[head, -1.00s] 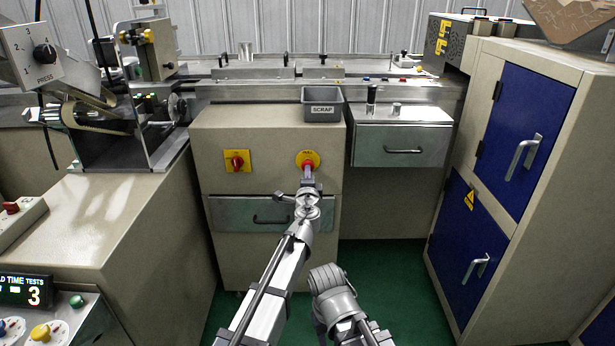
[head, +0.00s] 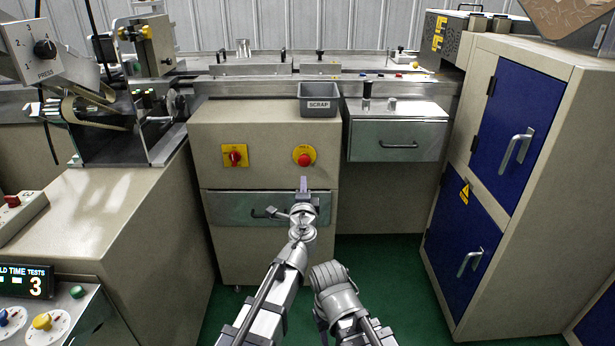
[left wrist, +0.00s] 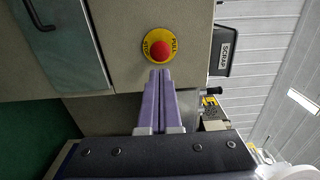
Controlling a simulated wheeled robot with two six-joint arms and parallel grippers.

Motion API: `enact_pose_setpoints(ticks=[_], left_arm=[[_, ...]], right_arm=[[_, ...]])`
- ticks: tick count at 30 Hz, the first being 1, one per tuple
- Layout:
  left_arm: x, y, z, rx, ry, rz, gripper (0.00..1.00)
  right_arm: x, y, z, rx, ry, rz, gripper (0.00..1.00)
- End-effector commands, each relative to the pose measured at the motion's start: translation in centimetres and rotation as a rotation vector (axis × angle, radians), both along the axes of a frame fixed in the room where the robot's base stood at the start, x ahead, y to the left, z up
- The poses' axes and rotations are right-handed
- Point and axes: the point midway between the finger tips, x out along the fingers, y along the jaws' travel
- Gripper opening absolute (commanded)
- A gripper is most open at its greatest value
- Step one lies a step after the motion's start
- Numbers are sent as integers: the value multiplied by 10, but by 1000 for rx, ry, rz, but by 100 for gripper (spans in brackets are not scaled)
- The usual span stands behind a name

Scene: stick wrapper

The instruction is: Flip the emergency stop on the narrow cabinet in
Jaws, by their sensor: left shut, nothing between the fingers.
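The emergency stop is a red mushroom button (head: 304,160) on a round yellow plate, on the front of the narrow beige cabinet (head: 270,145), below the scrap bin. The button also shows in the left wrist view (left wrist: 162,49), with "PULL" and "STOP" on its plate. My left gripper (head: 304,184) is shut and empty. In the head view its fingertips are a little below the button and apart from it. In the left wrist view the closed fingers (left wrist: 160,72) point toward the button. My right arm is in the lower middle; its fingertips cannot be made out.
A red rotary switch on a yellow plate (head: 235,155) is left of the button. A drawer (head: 225,208) with a handle is below. A grey scrap bin (head: 319,102) stands on top. A blue-doored cabinet (head: 460,235) is at right; green floor (head: 370,280) is clear.

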Motion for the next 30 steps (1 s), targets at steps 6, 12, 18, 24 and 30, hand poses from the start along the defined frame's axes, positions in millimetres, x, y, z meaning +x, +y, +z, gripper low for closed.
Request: enact_pose_setpoints(ticks=[6,12,18,24,30], left_arm=[[-30,8,0,0,0,3,0],[-33,8,0,0,0,4,0],[-33,9,0,-3,1,7,0],[-41,70,-20,-184,70,194,0],[-91,171,-96,-580,309,602,0]], right_arm=[[0,0,0,0,0,0,50],[0,0,0,0,0,0,50],[0,0,0,0,0,0,50],[0,0,0,0,0,0,50],[0,0,0,0,0,0,50]])
